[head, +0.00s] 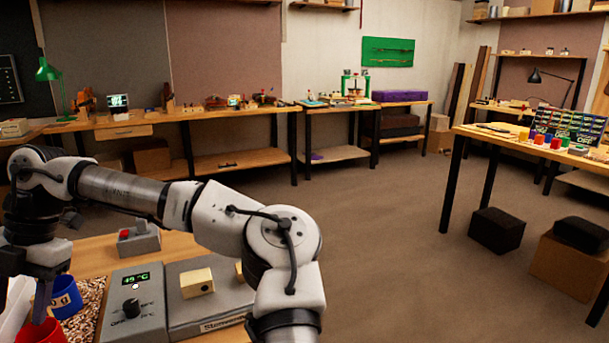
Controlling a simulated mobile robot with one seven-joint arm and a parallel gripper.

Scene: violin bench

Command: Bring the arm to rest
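My arm rises from the bottom of the head view, bends at a white elbow (283,240) and reaches left to a wrist (40,170) at the left edge. My gripper (41,308) hangs down below the wrist, over the left end of the near bench. A grey finger shows beside a blue cup (66,295) and above a red cup (40,332). I cannot tell whether the fingers are apart or hold anything. Contact with the cups is also unclear.
Under my forearm, the near bench (95,248) bears a grey heater (135,308) reading about 49 °C, a pale yellow block (197,283) and a small grey box with a red button (139,240). Open floor (400,240) lies beyond, before a right-hand table (480,132).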

